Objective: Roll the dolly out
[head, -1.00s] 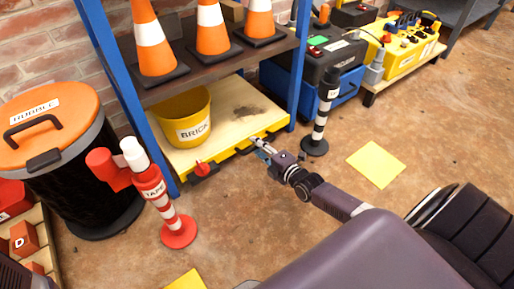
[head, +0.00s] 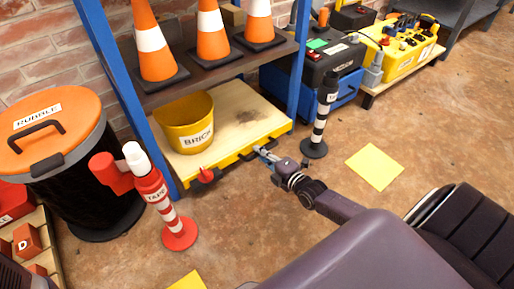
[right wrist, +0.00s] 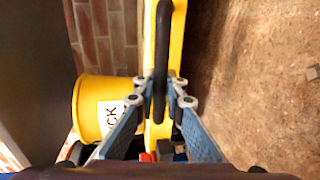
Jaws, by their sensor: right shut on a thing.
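The dolly (head: 225,125) is a low flat platform with a light wood top and a yellow front edge. It stands under the shelf of a blue-framed rack, its front edge partly out past the posts. A yellow bucket (head: 184,124) marked BRICK stands on its left part. My right gripper (head: 259,151) is at the dolly's front edge. In the right wrist view its two fingers (right wrist: 174,92) are closed around a dark handle bar (right wrist: 160,60) beside the yellow edge. A red knob (head: 206,171) shows at the front left of the dolly. My left gripper is not in view.
A red-and-white TAPE post (head: 167,205) stands at front left, and a black-and-white post (head: 319,125) stands right of the dolly. A RUBBLE bin (head: 60,170) is at left. Orange cones (head: 212,38) stand on the shelf. Floor in front is clear around a yellow square (head: 374,166).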

